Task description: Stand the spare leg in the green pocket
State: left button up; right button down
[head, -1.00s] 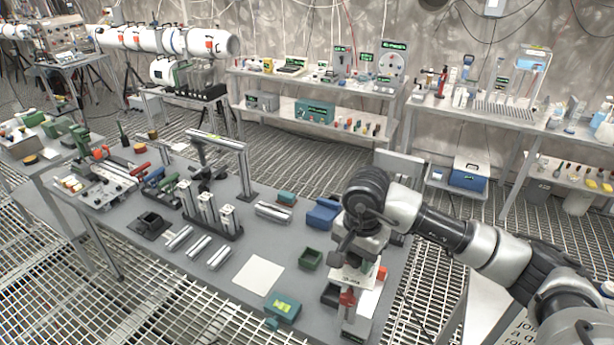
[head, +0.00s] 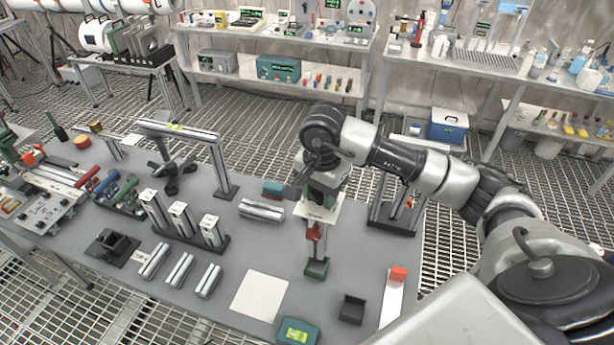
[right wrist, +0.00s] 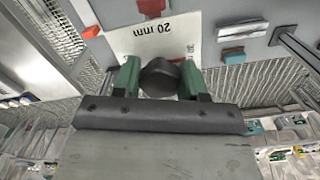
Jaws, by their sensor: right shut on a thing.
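My right gripper (head: 322,190) is shut on the upper end of the spare leg (head: 314,248), which hangs upright below it. A white plate (head: 318,208) marked 20 mm shows just under the jaws, and a red part sits lower on the leg. In the right wrist view, the green fingers close on a dark round top (right wrist: 160,74). The green pocket (head: 317,269) is directly under the leg. The leg's lower end meets the pocket in the picture; I cannot tell if it is inside or just above. My left gripper is not in view.
A black open box (head: 352,309) and a white strip with an orange block (head: 398,272) lie to the right. A white sheet (head: 260,296) and a teal box (head: 297,331) are nearby. A rack of upright profiles (head: 181,220) and a gantry frame (head: 190,130) stand to the left.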

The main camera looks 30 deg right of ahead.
aim_at(320, 210)
jog(key=shift+s+f, duration=0.15)
jog(key=shift+f, duration=0.15)
jog(key=shift+f+b, duration=0.2)
jog(key=shift+b, duration=0.1)
jog(key=shift+f, duration=0.35)
notch_tip(320, 210, down, 4)
jog(key=b, duration=0.2)
jog(key=shift+r+b, duration=0.25)
jog(key=shift+b, duration=0.05)
notch_tip(320, 210, down, 2)
jog(key=shift+b, duration=1.1)
jog(key=shift+f+b, duration=0.3)
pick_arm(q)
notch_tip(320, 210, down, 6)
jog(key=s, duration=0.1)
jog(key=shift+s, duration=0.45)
